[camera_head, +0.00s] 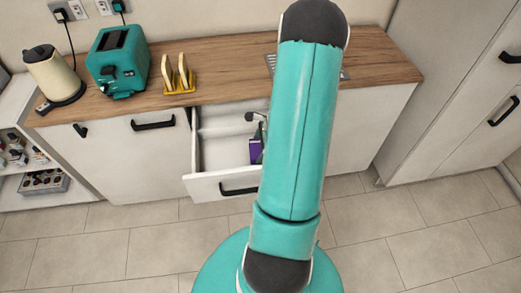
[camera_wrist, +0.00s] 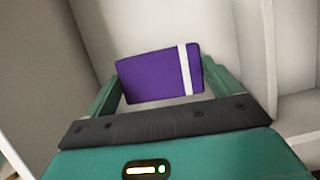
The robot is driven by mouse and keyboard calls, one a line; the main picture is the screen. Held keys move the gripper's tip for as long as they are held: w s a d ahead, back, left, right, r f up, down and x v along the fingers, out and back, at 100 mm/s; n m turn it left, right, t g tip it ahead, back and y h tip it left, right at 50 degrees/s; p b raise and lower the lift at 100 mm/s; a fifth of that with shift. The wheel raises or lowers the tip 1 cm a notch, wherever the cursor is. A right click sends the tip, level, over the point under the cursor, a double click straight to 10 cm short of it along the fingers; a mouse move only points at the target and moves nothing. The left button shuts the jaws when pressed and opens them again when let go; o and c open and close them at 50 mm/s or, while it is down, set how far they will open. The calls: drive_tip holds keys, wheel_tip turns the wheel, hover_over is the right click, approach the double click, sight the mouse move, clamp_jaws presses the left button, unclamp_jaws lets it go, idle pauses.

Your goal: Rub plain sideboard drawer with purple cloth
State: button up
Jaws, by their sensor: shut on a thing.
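The purple cloth (camera_wrist: 150,78) is a flat block with a white stripe near its right end in the wrist view. My gripper (camera_wrist: 160,85) is shut on it, one green finger at each end. In the head view the cloth (camera_head: 255,150) shows as a small purple patch inside the open drawer, partly hidden by my arm. The plain drawer (camera_head: 205,186) is pulled out from the white sideboard, with a black handle on its front. In the wrist view, pale drawer surfaces surround the cloth; whether it touches them I cannot tell.
The wooden top (camera_head: 220,70) holds a cream kettle (camera_head: 54,74), a teal toaster (camera_head: 119,60) and a yellow toast rack (camera_head: 180,76). An open shelf (camera_head: 35,165) with jars stands left. Tall white cabinets (camera_head: 455,90) stand right. The tiled floor in front is clear.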

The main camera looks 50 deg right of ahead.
sight(259, 148)
drive_tip(key=shift+w+a+r, duration=0.1)
drive_tip(key=shift+w+r, duration=0.05)
drive_tip(key=shift+r, duration=2.4)
